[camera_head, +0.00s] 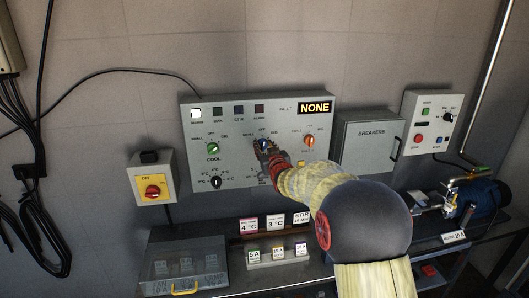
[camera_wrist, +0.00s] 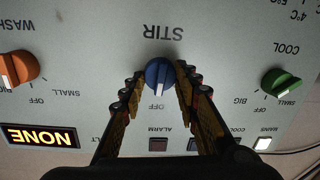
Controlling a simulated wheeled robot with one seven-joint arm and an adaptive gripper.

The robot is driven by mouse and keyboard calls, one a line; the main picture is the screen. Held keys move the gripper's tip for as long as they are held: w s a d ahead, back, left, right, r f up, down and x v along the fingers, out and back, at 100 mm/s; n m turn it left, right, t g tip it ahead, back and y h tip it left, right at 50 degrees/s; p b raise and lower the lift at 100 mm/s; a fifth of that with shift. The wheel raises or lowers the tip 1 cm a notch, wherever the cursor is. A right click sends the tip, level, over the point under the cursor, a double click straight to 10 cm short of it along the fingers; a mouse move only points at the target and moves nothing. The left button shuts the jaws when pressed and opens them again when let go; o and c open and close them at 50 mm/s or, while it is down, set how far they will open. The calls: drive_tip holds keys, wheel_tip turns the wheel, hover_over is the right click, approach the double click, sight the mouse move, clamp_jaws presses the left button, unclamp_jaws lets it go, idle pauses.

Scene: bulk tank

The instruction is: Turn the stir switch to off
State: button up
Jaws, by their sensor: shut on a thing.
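The stir switch is a blue knob (camera_wrist: 158,74) below a STIR label that reads upside down in the wrist view. Its white mark appears to point at the OFF label (camera_wrist: 157,107). In the head view the blue knob (camera_head: 263,143) sits in the middle of the grey control panel (camera_head: 235,120), partly hidden by my gripper (camera_head: 265,150). In the wrist view my gripper (camera_wrist: 158,80) has one finger on each side of the knob and is shut on it.
A green COOL knob (camera_wrist: 281,83) and an orange WASH knob (camera_wrist: 20,69) flank the stir switch. The display (camera_head: 315,107) reads NONE. A breaker box (camera_head: 365,145) and a yellow-faced red switch (camera_head: 152,190) hang on either side. A bench with labelled blocks stands below.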

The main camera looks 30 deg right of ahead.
drive_tip(key=shift+n+b, duration=0.35)
drive_tip(key=shift+n, duration=0.15)
drive_tip(key=o, duration=1.2)
drive_tip(key=shift+c, duration=0.2)
drive_tip(key=f+v, duration=0.1)
drive_tip(key=v, duration=1.1)
drive_tip(key=shift+r, duration=0.4)
drive_tip(key=shift+a, duration=0.1)
